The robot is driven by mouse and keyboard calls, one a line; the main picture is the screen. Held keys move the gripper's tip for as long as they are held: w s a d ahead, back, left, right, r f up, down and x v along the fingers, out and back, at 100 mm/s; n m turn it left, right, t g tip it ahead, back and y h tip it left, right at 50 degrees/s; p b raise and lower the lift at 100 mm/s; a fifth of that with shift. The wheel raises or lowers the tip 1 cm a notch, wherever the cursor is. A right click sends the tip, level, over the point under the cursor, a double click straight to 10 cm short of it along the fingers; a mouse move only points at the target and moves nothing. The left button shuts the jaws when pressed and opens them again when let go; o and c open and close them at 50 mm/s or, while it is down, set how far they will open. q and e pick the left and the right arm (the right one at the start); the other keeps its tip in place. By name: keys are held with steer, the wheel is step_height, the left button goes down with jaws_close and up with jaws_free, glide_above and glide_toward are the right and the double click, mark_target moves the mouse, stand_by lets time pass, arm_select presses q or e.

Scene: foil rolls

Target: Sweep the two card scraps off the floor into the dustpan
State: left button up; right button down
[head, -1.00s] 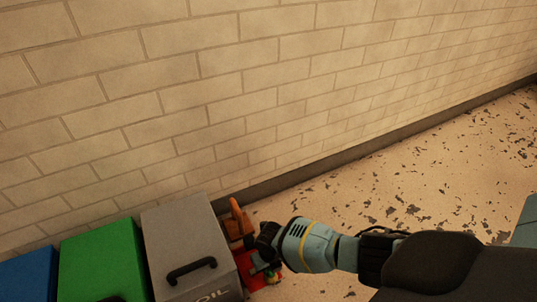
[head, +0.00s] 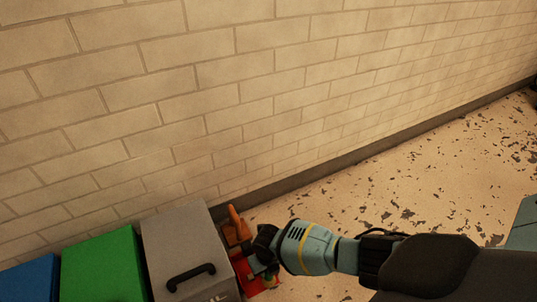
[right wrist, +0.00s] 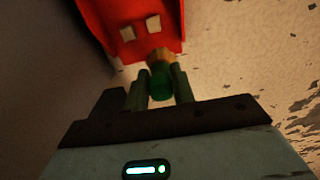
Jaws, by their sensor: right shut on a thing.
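The red dustpan (right wrist: 130,12) shows at the top of the right wrist view, and part of it in the head view (head: 249,281). Two pale, squarish card scraps (right wrist: 127,33) (right wrist: 153,22) lie within its red outline. My right gripper (right wrist: 160,80) is shut on a green handle (right wrist: 161,84). A tan part at the handle's far end meets the dustpan's near edge; I cannot tell whether they are joined. In the head view my right gripper (head: 264,266) is low beside the grey bin, partly hiding the dustpan. My left gripper is out of view.
A grey bin (head: 178,238) with a black handle stands left of my gripper, then a green bin (head: 101,265) and a blue bin (head: 30,280).

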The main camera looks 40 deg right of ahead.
steer(key=shift+r+p, duration=1.5)
steer(key=shift+r, duration=0.7)
